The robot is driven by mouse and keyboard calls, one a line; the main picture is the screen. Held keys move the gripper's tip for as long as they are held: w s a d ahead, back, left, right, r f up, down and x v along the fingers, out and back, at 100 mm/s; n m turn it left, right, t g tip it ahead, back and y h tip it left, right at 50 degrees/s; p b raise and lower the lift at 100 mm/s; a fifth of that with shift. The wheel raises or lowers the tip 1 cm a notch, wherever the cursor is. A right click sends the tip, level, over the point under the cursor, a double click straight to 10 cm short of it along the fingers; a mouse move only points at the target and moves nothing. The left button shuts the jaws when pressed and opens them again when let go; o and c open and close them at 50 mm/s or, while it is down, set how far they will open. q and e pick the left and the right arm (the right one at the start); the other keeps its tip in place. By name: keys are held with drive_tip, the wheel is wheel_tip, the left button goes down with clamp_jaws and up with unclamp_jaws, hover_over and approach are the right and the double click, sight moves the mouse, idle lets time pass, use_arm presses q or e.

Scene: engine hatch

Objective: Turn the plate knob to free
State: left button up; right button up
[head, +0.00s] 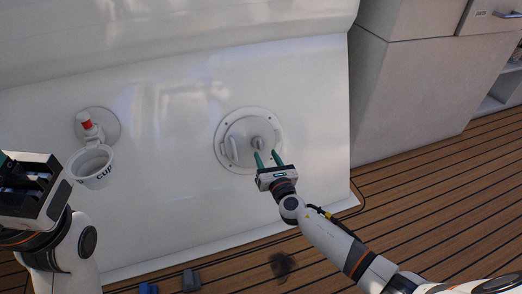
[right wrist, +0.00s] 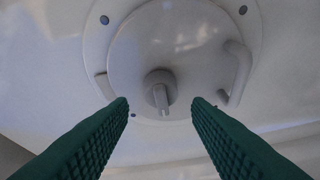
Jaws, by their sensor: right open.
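A round white plate (head: 239,131) is set in the white wall panel, with a ring of small bolts around it. A small grey knob (head: 257,143) sits on the plate and also shows between my fingers in the right wrist view (right wrist: 160,90). Its grip bar stands roughly upright in that view. A curved handle (right wrist: 238,70) is on the plate to the right there. My right gripper (head: 268,159) is open, its green fingers pointing at the knob, one on each side and short of it. My left gripper (head: 8,170) is at the left edge; its fingertips are not clearly visible.
A white cup (head: 92,167) hangs by a round fitting with a red-topped part (head: 87,121) left of the plate, near my left arm. Grey cabinets (head: 420,90) stand at the right. Small blue and grey blocks (head: 190,281) lie on the plank floor (head: 430,190).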

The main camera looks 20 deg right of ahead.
sight(262, 148)
drive_tip(key=w+b, duration=0.1)
drive_tip(key=w, duration=0.4)
drive_tip(key=shift+w+a+b, duration=0.1)
drive_tip(key=shift+w+b, duration=0.2)
drive_tip(key=shift+w, duration=0.05)
drive_tip(key=c, duration=0.7)
